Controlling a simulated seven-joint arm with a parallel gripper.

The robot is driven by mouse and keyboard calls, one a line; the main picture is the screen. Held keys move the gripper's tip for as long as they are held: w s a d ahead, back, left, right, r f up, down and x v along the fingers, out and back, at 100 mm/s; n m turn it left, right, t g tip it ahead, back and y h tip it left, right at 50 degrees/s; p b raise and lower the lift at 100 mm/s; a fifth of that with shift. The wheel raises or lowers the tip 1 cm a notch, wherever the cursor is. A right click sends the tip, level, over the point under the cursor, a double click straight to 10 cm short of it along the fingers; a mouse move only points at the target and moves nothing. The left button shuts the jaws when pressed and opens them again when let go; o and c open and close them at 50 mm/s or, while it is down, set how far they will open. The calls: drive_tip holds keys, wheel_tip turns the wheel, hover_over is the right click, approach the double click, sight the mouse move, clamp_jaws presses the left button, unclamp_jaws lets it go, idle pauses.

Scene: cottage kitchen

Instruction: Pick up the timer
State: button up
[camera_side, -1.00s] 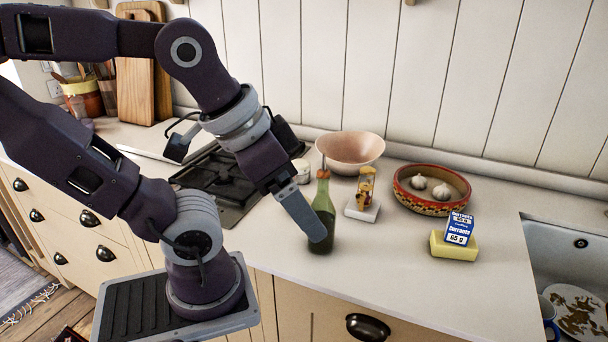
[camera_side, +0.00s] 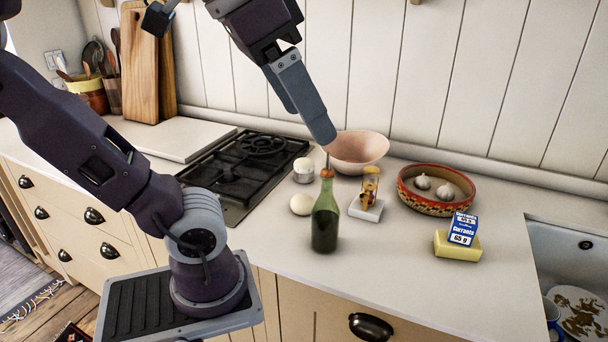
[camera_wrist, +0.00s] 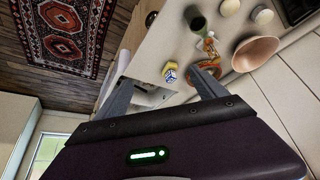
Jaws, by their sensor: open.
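The timer (camera_side: 370,184) looks like a small hourglass with wooden ends and yellowish filling. It stands upright on a white block (camera_side: 366,211), right of the green bottle. In the wrist view the timer (camera_wrist: 208,43) is small, beyond the right finger and beside the bottle. My gripper (camera_side: 322,132) is raised high above the counter, up and left of the timer in the side view, and apart from it. In the wrist view my gripper (camera_wrist: 163,88) has its two fingers spread wide, with nothing held between them.
A green bottle (camera_side: 325,219) stands close left of the timer. A pink bowl (camera_side: 358,147) is behind it. A patterned dish (camera_side: 430,205) with garlic is to the right. A currants box (camera_side: 462,229) sits on a yellow block (camera_side: 456,246). A hob (camera_side: 245,175) is left; a sink (camera_side: 570,250) is far right.

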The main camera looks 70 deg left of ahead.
drive_tip(key=w+a+r+m, duration=0.3)
drive_tip(key=w+a+r, duration=0.1)
drive_tip(key=w+a, duration=0.5)
drive_tip(key=m+y, duration=1.2)
drive_tip(key=m, duration=0.8)
hover_over(302, 164)
wheel_tip(302, 164, down, 36)
drive_tip(key=shift+w+f, duration=0.1)
drive_tip(key=shift+f, duration=0.1)
drive_tip(key=x, duration=0.4)
drive_tip(key=shift+w+f, duration=0.15)
drive_tip(key=shift+f, duration=0.3)
drive_tip(key=shift+w+a+f, duration=0.2)
drive_tip(key=shift+w+a, duration=0.05)
drive_tip(key=shift+a, duration=0.25)
clamp_jaws()
